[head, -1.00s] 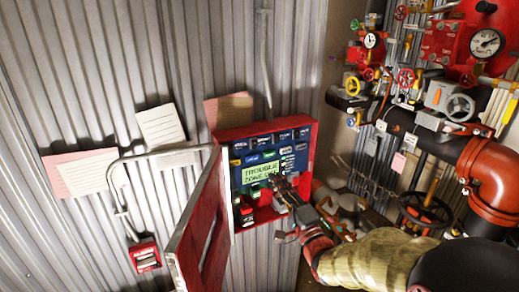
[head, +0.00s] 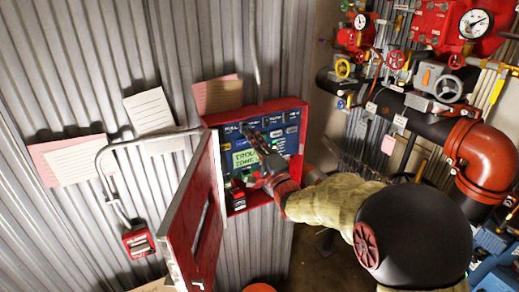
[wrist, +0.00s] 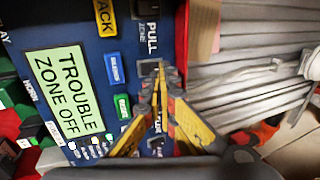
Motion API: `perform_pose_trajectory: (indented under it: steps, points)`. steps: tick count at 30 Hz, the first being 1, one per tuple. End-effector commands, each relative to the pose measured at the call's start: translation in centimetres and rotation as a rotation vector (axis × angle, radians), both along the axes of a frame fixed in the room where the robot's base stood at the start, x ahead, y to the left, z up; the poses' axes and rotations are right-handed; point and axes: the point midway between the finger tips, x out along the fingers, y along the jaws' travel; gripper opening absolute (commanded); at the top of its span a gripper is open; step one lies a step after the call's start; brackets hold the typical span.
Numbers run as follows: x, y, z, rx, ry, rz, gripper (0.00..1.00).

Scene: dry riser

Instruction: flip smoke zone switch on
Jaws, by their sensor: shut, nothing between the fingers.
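The control panel (head: 296,172) is a blue board in a red box on the corrugated wall, with its door open to the left. Its green display (wrist: 65,90) reads "TROUBLE ZONE OFF" in the wrist view, where the panel looks turned sideways. A row of rocker switches runs along the panel's top. One grey rocker switch (wrist: 145,70) lies beside the "PULL ZONE" label (wrist: 151,36). My gripper (wrist: 160,68) is shut and empty, its tips close beside that switch; contact is unclear. In the head view my gripper (head: 248,130) covers part of the panel. I cannot read a smoke label.
The open red door (head: 195,215) stands out left of the panel. A bent grey conduit (head: 145,140) and a red pull station (head: 139,241) are on the wall at left. Red and black pipes with valves and gauges (head: 473,22) fill the right side.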

Motion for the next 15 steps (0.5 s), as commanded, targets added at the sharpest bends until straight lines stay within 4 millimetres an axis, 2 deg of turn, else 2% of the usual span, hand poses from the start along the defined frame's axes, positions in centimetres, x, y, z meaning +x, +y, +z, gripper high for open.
perform_pose_trajectory:
  steps: [6, 15]
  points:
    - [1.8, 0.8, 0.6, 0.0, 0.001, 0.0, 0.0]
    - [2.1, 0.9, 0.7, 0.0, 0.001, -0.001, 0.0]
